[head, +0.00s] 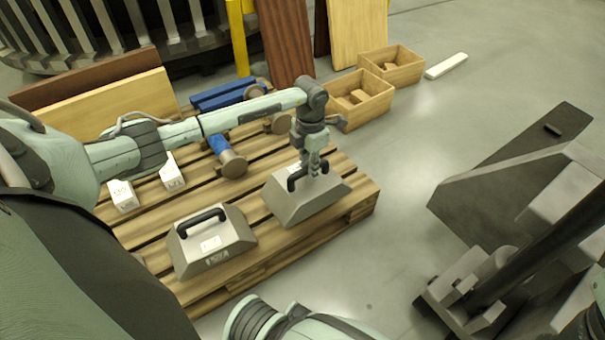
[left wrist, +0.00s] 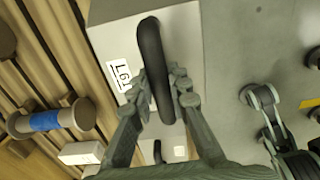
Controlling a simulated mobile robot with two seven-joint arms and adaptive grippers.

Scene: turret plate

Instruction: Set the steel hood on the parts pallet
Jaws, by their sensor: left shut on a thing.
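My left gripper (head: 312,168) is shut on the black handle of a grey steel hood (head: 308,203) with sloping sides. In the left wrist view the fingers (left wrist: 160,92) close around the handle, and a white label shows on the hood (left wrist: 180,30). The hood is roughly level over the front right part of the wooden parts pallet (head: 362,203). I cannot tell whether its base touches the slats. A second, similar hood (head: 190,262) stands on the pallet to the left, its black handle up.
On the pallet are white blocks (head: 123,196), a blue-banded spool (head: 228,157) and blue parts (head: 222,92). Wooden boxes (head: 361,103) and a white bar (head: 447,66) lie on the floor behind. Floor right of the pallet is clear up to dark grey equipment (head: 500,190).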

